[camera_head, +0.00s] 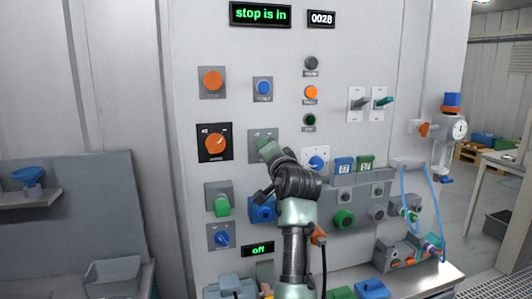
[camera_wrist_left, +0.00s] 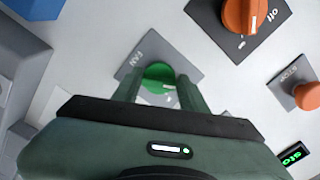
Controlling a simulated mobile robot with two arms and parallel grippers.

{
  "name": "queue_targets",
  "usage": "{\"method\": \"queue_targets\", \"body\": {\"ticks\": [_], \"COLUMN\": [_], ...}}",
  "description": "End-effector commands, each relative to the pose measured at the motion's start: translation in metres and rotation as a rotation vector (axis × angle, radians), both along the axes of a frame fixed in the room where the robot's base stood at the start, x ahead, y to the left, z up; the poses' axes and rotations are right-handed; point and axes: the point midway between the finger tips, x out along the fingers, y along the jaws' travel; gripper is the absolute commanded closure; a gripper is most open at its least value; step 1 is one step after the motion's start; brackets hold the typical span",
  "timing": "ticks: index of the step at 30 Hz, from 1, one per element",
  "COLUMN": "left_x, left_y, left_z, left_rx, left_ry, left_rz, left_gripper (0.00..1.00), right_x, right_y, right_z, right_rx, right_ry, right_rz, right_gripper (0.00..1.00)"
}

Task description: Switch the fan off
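The fan control is a green round knob (camera_wrist_left: 158,78) on a grey plate marked FAN (camera_wrist_left: 137,50) in the left wrist view. My left gripper (camera_wrist_left: 158,88) has one finger on each side of the knob. I cannot tell whether the fingers touch it. In the head view my left gripper (camera_head: 266,148) reaches the fan's grey plate (camera_head: 256,134) and covers most of the knob, so its setting is hidden there. My right gripper is not in view.
Beside the fan plate are an orange rotary knob (camera_head: 215,142), a blue knob (camera_head: 316,162) and a blue button (camera_head: 263,88). An orange button (camera_head: 212,81) is higher up. The top display (camera_head: 260,14) reads "stop is in"; a lower display (camera_head: 257,250) reads "off".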

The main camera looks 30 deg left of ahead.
Motion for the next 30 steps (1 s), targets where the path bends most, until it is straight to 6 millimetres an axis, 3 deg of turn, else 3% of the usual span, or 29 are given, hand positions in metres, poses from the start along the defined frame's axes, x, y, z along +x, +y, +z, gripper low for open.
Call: {"method": "queue_targets", "body": {"ticks": [1, 2, 13, 24, 30], "left_x": [-0.001, -0.001, -0.002, -0.039, -0.05], "left_y": [0.0, 0.0, -0.003, -0.046, -0.058], "left_z": [0.004, 0.004, 0.0, -0.002, 0.0], "left_rx": [0.004, 0.004, 0.002, 0.001, 0.001], "left_ry": [-0.009, -0.008, -0.002, -0.004, -0.003], "left_rz": [-0.001, 0.0, -0.001, -0.002, -0.001], "left_gripper": [0.44, 0.36, 0.36, 0.36, 0.36], "right_x": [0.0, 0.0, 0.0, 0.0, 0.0], "right_y": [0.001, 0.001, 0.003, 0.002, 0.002], "right_z": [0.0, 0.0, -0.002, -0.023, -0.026], "right_rx": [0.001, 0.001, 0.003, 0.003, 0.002], "right_ry": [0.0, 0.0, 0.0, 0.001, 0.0], "right_rz": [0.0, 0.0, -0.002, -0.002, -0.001], "right_gripper": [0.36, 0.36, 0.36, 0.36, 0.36]}}
